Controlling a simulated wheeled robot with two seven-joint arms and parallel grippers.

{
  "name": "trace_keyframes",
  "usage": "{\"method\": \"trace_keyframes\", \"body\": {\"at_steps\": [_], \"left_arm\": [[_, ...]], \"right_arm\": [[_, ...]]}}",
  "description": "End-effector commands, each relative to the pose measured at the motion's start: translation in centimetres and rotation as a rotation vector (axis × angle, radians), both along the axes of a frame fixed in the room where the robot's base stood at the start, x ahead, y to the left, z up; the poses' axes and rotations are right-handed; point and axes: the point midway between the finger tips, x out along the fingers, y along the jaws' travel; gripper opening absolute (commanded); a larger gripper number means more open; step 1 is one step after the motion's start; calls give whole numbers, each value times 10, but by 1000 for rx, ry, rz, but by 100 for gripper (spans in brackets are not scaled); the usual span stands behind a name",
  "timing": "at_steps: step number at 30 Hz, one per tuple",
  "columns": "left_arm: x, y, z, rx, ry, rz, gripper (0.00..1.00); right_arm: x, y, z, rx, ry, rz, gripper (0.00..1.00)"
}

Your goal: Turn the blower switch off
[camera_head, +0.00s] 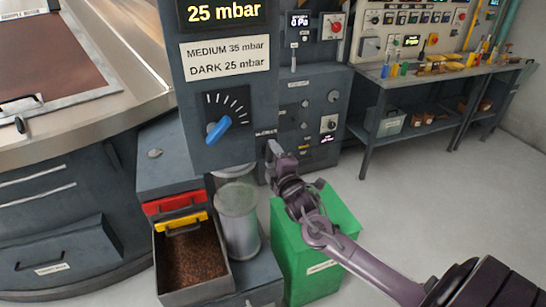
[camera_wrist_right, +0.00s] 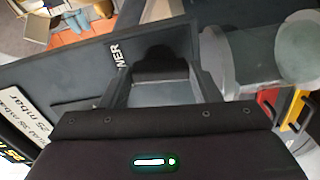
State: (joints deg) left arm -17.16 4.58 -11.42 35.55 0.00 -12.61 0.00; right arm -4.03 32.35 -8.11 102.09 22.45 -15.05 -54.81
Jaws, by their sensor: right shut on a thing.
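My right gripper (camera_head: 274,151) is at the right edge of the dark grey control panel (camera_head: 228,105), low down, with its arm coming in from the lower right. In the right wrist view its fingers (camera_wrist_right: 161,78) stand on either side of a dark, rounded piece (camera_wrist_right: 164,62) on the panel, and are shut on it. I cannot tell for sure whether this piece is the blower switch. A label ending in "NER" (camera_wrist_right: 119,55) is beside it; the rest is hidden. The switch's position cannot be read. My left gripper is not in view.
A blue knob (camera_head: 217,129) sits on the panel's front, under a "25 mbar" display (camera_head: 222,12). Below are a glass cylinder (camera_head: 238,222), a tray of brown granules (camera_head: 192,262) and a green bin (camera_head: 300,255). A workbench (camera_head: 440,75) stands behind; floor at right is clear.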

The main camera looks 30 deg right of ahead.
Motion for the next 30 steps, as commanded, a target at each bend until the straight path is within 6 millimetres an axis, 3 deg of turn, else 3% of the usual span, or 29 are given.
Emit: {"method": "trace_keyframes", "body": {"at_steps": [9, 26, 27, 30], "left_arm": [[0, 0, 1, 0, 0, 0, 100], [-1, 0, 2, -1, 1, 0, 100], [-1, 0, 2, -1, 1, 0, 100], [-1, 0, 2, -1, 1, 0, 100]], "right_arm": [[0, 0, -1, -119, 31, 0, 34], [0, 0, -1, -143, 37, 0, 34], [0, 0, -1, -143, 37, 0, 62], [0, 0, -1, -142, 36, 0, 75]]}}
